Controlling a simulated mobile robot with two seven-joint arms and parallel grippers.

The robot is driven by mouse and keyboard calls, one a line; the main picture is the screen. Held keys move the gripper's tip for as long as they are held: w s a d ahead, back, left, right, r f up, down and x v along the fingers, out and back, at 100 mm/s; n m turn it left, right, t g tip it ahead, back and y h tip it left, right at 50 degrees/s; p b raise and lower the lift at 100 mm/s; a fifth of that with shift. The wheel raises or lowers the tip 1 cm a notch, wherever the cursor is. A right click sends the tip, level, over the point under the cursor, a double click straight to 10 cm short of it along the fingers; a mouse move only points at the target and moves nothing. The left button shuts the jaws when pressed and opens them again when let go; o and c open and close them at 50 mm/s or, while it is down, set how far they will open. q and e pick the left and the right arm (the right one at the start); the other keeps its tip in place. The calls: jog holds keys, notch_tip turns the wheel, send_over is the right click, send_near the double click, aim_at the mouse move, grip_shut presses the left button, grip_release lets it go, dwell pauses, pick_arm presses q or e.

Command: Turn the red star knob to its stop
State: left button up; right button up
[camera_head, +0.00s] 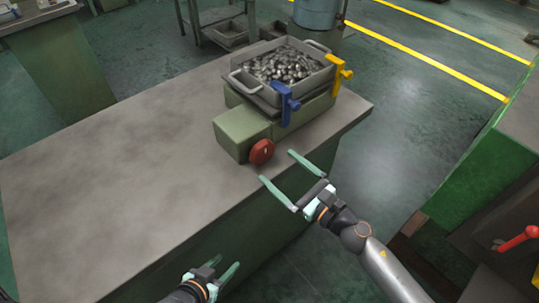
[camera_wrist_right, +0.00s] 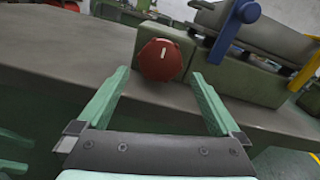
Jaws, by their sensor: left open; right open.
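The red star knob (camera_head: 262,152) is on the front face of a green machine block (camera_head: 240,132) on the grey bench. In the right wrist view the knob (camera_wrist_right: 160,58) sits ahead, between the lines of the two fingers, with a pale mark upright on its face. My right gripper (camera_head: 276,166) is open and empty, its fingertips just short of the knob with a gap visible. It also shows in the right wrist view (camera_wrist_right: 158,78). My left gripper (camera_head: 226,268) is open and empty, low by the bench's front edge, away from the knob.
A metal tray (camera_head: 240,86) of small metal parts sits on the machine. A blue clamp handle (camera_head: 286,104) and a yellow one (camera_head: 341,74) stand beside it. The bench top (camera_head: 110,165) is clear at left. A green machine with a red lever (camera_head: 518,238) stands at right.

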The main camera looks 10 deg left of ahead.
aim_at(266, 156)
jog(key=shift+x, duration=2.4)
jog(key=c, duration=1.2)
